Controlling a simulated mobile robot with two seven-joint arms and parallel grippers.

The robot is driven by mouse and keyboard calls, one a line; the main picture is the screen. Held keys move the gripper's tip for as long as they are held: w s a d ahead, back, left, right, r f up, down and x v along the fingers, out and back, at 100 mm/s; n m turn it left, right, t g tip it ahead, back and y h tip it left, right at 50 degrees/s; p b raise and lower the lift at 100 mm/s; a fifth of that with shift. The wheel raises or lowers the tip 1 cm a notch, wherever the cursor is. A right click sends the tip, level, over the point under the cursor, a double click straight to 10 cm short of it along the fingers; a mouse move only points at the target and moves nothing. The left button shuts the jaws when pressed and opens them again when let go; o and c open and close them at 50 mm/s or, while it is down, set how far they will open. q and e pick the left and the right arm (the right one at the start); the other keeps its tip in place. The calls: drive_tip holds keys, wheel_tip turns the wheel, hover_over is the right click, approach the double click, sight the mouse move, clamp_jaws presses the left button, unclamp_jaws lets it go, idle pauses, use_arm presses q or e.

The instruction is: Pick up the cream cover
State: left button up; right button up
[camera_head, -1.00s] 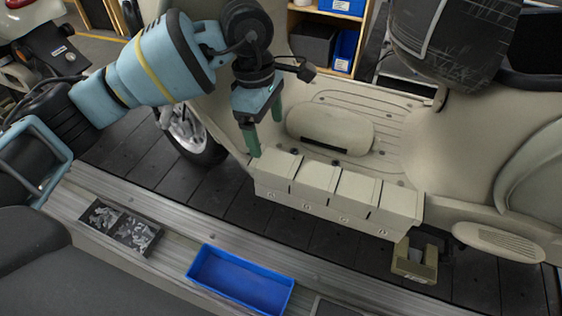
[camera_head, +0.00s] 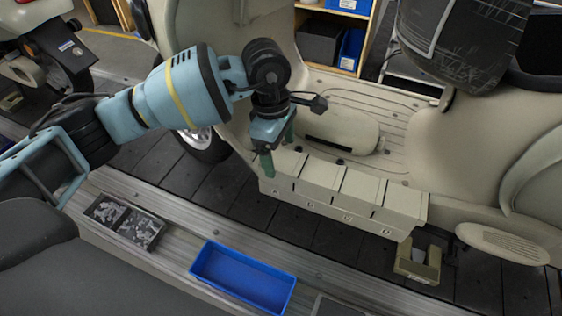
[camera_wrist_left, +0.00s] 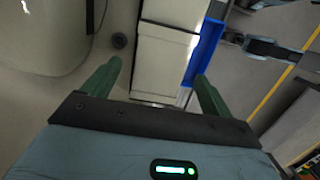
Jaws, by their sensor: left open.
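The cream cover (camera_head: 340,132) appears to be the rounded, oblong cream piece lying on the scooter's footboard, behind a row of cream boxes (camera_head: 347,190). A smooth cream shape at the upper left of the left wrist view (camera_wrist_left: 45,38) seems to be the same piece. My left gripper (camera_head: 279,153) has green fingers and is open, pointing down at the left end of the box row, left of the cover and apart from it. In the left wrist view the open fingers (camera_wrist_left: 155,90) straddle the near end of the row; contact cannot be told. My right gripper is not seen.
A blue tray (camera_head: 205,274) and a black tray of small parts (camera_head: 125,222) lie on the metal rail in front. The scooter's cream body (camera_head: 470,150) rises at the right. A ribbed oval cream piece (camera_head: 505,243) is at the lower right. Dark slats form the floor.

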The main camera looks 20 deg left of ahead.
sight(280, 158)
use_arm(q)
drive_tip(key=shift+f, duration=0.5)
drive_tip(key=c, duration=1.2)
drive_tip(key=shift+r, duration=0.1)
wheel_tip(280, 158, up, 10)
drive_tip(key=shift+f, duration=0.1)
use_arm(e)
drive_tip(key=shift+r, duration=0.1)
